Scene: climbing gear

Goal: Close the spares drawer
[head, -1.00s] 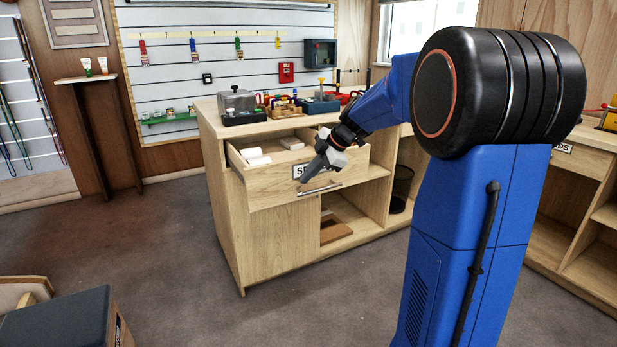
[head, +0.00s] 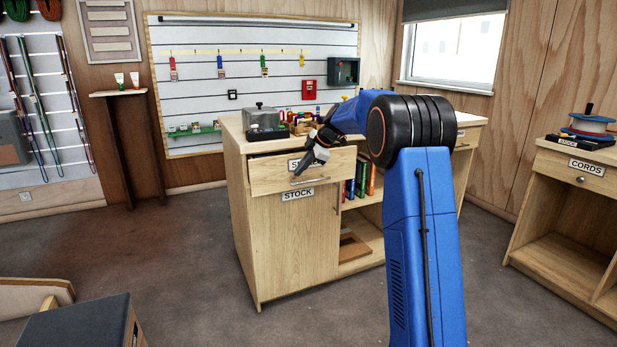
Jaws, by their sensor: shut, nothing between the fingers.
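The spares drawer (head: 268,177) is the light wood drawer at the top left of the workbench cabinet, with a bar handle and a label partly hidden by my gripper. Its front stands out a little from the cabinet, with a narrow dark gap under the worktop. Its inside is hardly visible. My gripper (head: 301,169) is shut and empty, in front of the drawer face near the label, pointing down and left. I cannot tell whether its fingertips touch the drawer front.
Below the drawer is a closed door labelled STOCK (head: 297,232), with open shelves holding books (head: 360,180) to its right. Gear boxes (head: 265,122) stand on the worktop. A CORDS cabinet (head: 570,200) is at right, a dark box (head: 85,325) at lower left. Floor between is clear.

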